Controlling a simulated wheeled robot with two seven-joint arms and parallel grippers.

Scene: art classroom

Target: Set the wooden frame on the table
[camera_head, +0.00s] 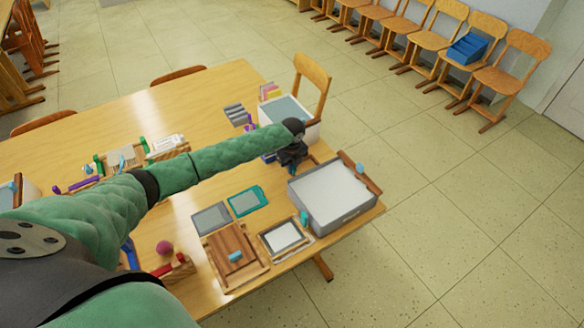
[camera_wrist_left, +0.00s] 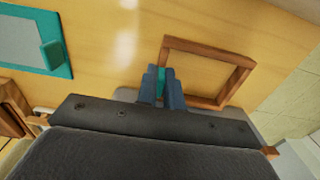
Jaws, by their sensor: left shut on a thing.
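The wooden frame (camera_wrist_left: 210,43) is a brown, open rectangle in the left wrist view, with bare yellow table (camera_wrist_left: 110,25) showing through and around it. My left gripper (camera_wrist_left: 163,88) is shut on a small teal piece at the frame's left side. In the head view the left gripper (camera_head: 290,162) is over the table's (camera_head: 215,90) right part, just behind the grey tray. I cannot make out the frame clearly there, and I cannot tell whether it touches the table. My right gripper is not in view.
A grey tray (camera_head: 346,216) with a white sheet stands at the table's right corner. A teal-edged screen (camera_head: 248,200), a grey plate (camera_head: 212,218), a wooden tray (camera_head: 222,273) and a framed white panel (camera_head: 285,236) lie nearer. A white bin (camera_head: 312,129) is behind the gripper.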

